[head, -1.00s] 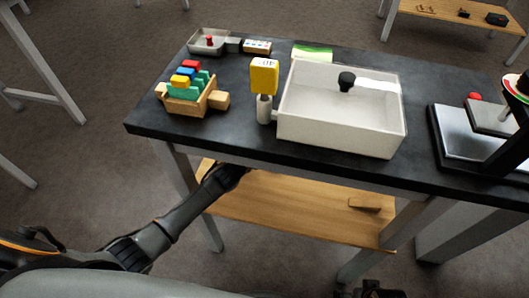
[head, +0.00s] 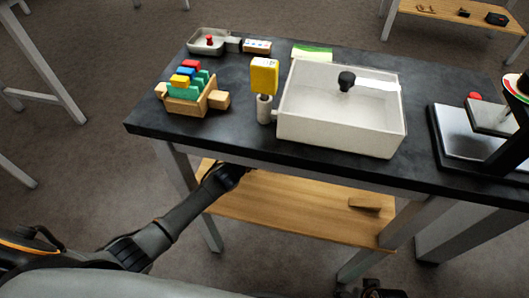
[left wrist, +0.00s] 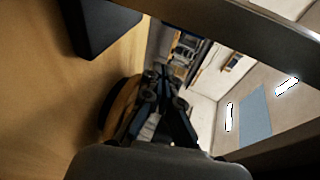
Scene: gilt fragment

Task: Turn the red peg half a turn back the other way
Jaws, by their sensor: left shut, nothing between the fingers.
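A small red peg (head: 209,40) stands upright in a shallow grey metal tray (head: 196,48) at the back left of the dark bench. It is small, and how it is turned cannot be made out. My left gripper (head: 240,172) is low at the bench's front edge, above the wooden lower shelf and well apart from the peg. The left wrist view shows its dark fingers (left wrist: 165,88) together, with nothing held. The peg is not seen in that view. My right gripper is not identifiable in these frames.
On the bench (head: 235,125) are a wooden holder (head: 187,108) with coloured blocks, a yellow block (head: 264,76) on a white post, and a large white basin (head: 340,135). The wooden shelf (head: 290,212) lies below.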

